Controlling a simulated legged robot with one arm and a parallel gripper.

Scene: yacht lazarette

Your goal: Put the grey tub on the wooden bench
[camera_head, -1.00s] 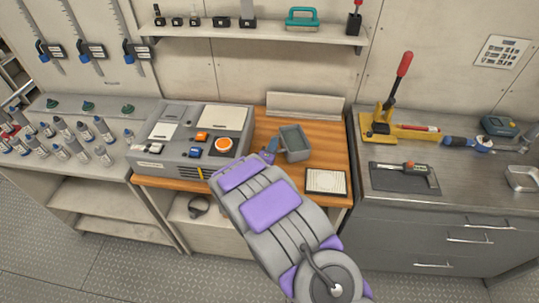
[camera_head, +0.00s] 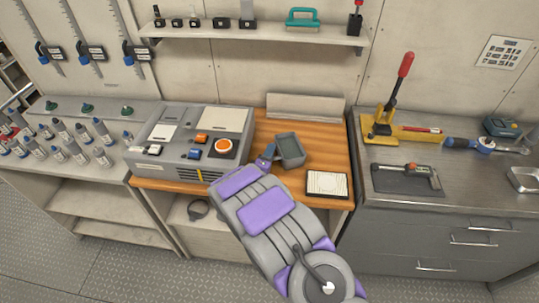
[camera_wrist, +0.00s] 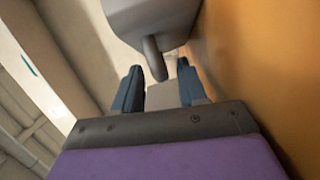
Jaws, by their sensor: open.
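The grey tub (camera_head: 290,152) is a small open-topped box over the wooden bench (camera_head: 327,150), right of the grey machine. It appears to rest on the wood. The tub also fills the top of the wrist view (camera_wrist: 150,18), with a short grey handle (camera_wrist: 154,60) pointing towards me. My gripper (camera_head: 268,155) is at the tub's left side. In the wrist view my gripper (camera_wrist: 160,90) is open, its two dark blue fingers apart with the handle's end between them. I see gaps beside the handle.
The grey machine (camera_head: 180,118) with an orange knob takes up the bench's left part. A white framed pad (camera_head: 327,185) lies at the front right. A metal counter (camera_head: 450,185) with a red-handled press (camera_head: 390,100) stands to the right. A shelf (camera_head: 255,35) is above.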

